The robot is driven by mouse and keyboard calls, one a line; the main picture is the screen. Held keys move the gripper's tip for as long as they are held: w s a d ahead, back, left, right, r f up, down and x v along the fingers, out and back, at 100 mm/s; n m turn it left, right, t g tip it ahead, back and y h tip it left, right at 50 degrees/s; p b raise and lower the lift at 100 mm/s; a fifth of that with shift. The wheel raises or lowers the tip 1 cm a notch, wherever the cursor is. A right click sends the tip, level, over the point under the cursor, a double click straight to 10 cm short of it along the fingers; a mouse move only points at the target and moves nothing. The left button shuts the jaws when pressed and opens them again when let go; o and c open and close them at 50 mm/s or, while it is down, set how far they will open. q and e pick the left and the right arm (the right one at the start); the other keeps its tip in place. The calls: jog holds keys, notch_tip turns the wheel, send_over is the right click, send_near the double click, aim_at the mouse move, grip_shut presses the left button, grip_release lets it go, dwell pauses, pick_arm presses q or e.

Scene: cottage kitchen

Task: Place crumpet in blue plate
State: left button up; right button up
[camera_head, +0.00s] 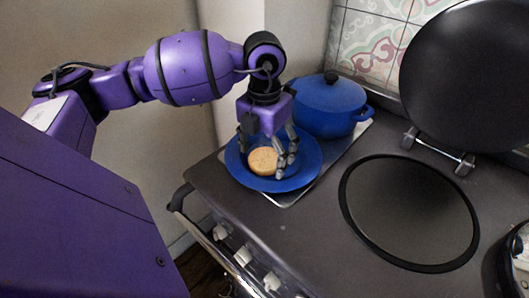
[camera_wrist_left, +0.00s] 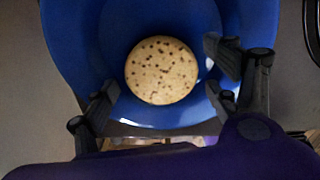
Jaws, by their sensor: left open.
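The crumpet (camera_head: 263,161) is round and pale golden, and lies in the blue plate (camera_head: 304,172) on the stove top. In the left wrist view the crumpet (camera_wrist_left: 161,70) shows its dark-holed top, with the blue plate (camera_wrist_left: 75,60) all around it. My left gripper (camera_head: 270,158) is open, pointing down over the plate. Its fingers are on either side of the crumpet and apart from it in the left wrist view (camera_wrist_left: 165,80). Whether the fingertips touch the plate, I cannot tell. My right gripper is not in view.
The stove's front rail and knobs (camera_head: 243,255) are at the near edge.

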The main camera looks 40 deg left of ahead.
aim_at(264, 157)
pick_arm(q)
jog(key=shift+r, duration=0.25)
notch_tip(264, 157, up, 12)
dwell(0.3)
dwell(0.4)
